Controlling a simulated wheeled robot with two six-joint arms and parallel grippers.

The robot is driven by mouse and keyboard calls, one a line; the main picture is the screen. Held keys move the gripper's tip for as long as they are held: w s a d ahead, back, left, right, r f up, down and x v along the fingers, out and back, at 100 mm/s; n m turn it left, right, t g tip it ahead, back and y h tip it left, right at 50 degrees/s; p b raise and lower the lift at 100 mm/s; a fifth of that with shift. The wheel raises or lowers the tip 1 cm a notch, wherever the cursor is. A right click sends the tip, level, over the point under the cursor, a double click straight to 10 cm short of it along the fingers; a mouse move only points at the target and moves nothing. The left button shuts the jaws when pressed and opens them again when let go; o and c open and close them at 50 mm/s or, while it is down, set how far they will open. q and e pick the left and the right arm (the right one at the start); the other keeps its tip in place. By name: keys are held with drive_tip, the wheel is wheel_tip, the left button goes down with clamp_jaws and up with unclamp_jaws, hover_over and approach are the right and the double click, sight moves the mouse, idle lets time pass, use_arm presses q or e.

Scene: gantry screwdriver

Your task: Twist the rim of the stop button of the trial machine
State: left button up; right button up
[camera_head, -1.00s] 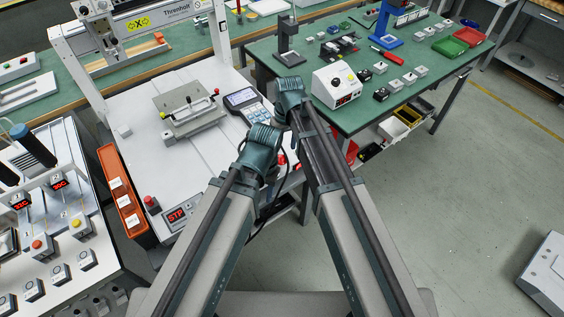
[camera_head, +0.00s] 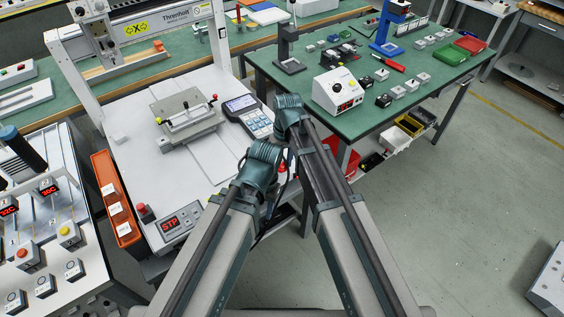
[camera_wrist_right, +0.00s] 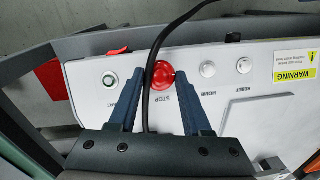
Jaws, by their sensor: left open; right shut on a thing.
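The red round stop button (camera_wrist_right: 161,76) sits on the white front panel (camera_wrist_right: 285,100) of the trial machine, by upside-down STOP lettering. My right gripper (camera_wrist_right: 159,76) has one blue finger on each side of the button, shut on its rim. A black cable runs across the panel in front of the button's left part. In the head view my right wrist (camera_head: 289,110) hides its own fingers. My left gripper (camera_head: 262,165) is the lower one, near the machine's front edge. It is open, but its jaws are mostly hidden by its wrist housing.
In the wrist view a green-ringed start button (camera_wrist_right: 110,80) is left of stop; home (camera_wrist_right: 208,69) and reset (camera_wrist_right: 243,65) buttons are right. A clamped fixture (camera_head: 187,118) and keypad unit (camera_head: 250,115) stand on the machine bed. A green table (camera_head: 420,90) is at right.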

clamp_jaws()
drive_tip(key=m+y, duration=0.1)
drive_tip(key=m, duration=0.3)
drive_tip(key=shift+d, duration=0.2)
drive_tip(key=shift+d+m+y+b, duration=0.1)
drive_tip(key=shift+m+y+b, duration=0.5)
drive_tip(key=shift+m, duration=0.8)
